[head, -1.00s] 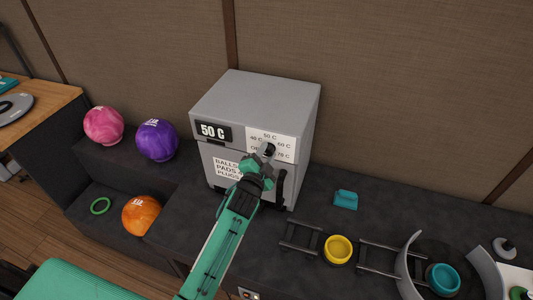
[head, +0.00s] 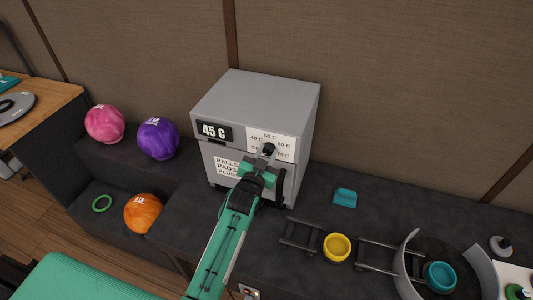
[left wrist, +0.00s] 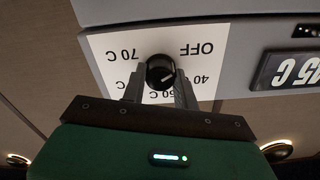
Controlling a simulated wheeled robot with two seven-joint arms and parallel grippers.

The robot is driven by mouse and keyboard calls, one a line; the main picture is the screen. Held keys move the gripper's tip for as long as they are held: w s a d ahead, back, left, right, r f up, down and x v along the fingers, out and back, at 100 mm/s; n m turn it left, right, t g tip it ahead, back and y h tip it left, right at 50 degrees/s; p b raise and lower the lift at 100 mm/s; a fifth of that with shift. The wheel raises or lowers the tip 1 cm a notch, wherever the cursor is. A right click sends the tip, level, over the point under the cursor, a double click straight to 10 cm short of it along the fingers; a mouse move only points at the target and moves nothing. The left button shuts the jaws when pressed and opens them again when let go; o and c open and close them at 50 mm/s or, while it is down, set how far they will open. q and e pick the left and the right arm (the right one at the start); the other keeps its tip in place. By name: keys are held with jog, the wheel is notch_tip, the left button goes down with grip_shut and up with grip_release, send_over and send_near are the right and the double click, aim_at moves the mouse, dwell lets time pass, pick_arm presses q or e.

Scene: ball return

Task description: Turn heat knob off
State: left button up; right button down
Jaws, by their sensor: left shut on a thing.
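The grey heater box (head: 255,97) stands on the dark counter with its display (head: 214,131) reading 45 C. The black heat knob (head: 268,149) sits on a white dial plate (head: 285,136) marked OFF, 40, 50, 60 and 70 C. My left gripper (head: 264,158) is at the box front, shut on the knob. In the left wrist view the fingers hold the knob (left wrist: 160,72) from both sides, and the labels appear upside down. A pale line shows on the knob, but which mark it points to is hard to tell. My right gripper is not in view.
A black door handle (head: 281,188) is just below the knob, close to my left gripper. Pink (head: 105,124), purple (head: 158,139) and orange (head: 143,214) balls lie at left.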

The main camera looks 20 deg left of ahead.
pick_arm(q)
jog(key=shift+f, duration=0.15)
jog(key=o, duration=1)
jog(key=shift+s+a+b, duration=0.15)
jog(key=shift+s+b, duration=0.65)
jog(key=shift+s, duration=2.7)
jog(key=shift+s+a+b, duration=0.1)
jog(key=shift+s+b, duration=0.7)
jog(key=shift+s, duration=2.65)
